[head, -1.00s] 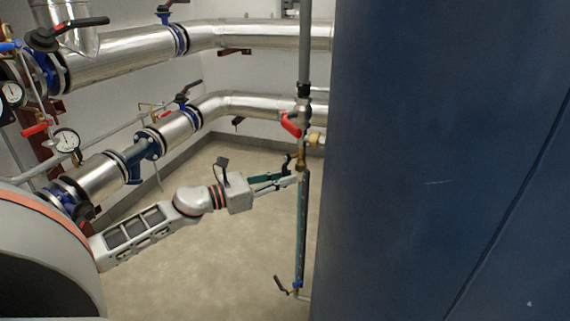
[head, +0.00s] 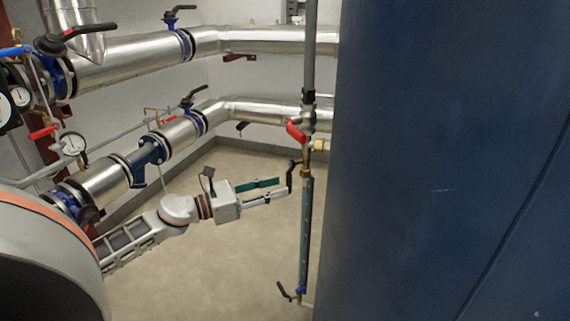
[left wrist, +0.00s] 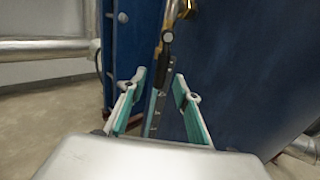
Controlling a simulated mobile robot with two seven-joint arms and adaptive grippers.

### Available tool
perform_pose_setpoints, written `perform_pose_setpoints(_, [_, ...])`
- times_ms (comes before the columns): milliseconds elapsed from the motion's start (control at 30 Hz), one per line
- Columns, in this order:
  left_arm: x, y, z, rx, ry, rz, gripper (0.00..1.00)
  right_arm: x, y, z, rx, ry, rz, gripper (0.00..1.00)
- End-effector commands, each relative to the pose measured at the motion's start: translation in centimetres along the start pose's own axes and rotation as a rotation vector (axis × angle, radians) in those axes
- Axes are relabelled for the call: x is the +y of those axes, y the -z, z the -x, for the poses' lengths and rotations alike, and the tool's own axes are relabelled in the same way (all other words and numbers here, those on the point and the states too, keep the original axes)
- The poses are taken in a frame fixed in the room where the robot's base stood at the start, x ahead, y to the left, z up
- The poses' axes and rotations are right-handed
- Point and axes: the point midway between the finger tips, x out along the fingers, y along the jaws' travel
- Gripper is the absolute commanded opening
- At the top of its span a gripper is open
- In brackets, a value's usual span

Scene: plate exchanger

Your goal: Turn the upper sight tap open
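The sight glass (head: 304,235) is a thin upright tube beside the blue tank. The upper sight tap (head: 305,168) is a brass fitting at its top. Its black lever (head: 290,180) hangs down on the left side, and it also shows in the left wrist view (left wrist: 163,52). My left gripper (head: 282,187) is open, just left of the lever, with its green-padded fingers spread. In the left wrist view, my left gripper (left wrist: 156,82) is empty, and the lever is beyond and above the gap between the fingertips. Contact is not visible. My right gripper is not in view.
The blue tank (head: 440,150) fills the right side. A red-handled valve (head: 295,130) sits above the upper tap, and a lower tap (head: 298,291) at the tube's foot. Silver pipes (head: 265,110) run along the wall. The floor (head: 230,265) below my arm is clear.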

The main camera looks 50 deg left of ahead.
Motion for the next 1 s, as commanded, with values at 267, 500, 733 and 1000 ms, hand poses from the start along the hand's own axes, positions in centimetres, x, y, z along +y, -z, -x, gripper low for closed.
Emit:
perform_pose_setpoints(267, [0.0,0.1,5.5,0.001,-0.003,0.002,0.31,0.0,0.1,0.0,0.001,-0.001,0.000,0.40])
perform_pose_setpoints(500, [0.0,0.0,7.5,0.000,-0.002,0.000,0.31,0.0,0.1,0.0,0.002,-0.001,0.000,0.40])
perform_pose_setpoints(733, [0.0,0.0,7.7,0.000,-0.001,-0.001,0.31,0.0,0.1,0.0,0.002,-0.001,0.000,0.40])
perform_pose_setpoints(1000, [0.0,0.0,7.7,0.000,-0.001,-0.001,0.31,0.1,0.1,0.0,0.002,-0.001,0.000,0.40])
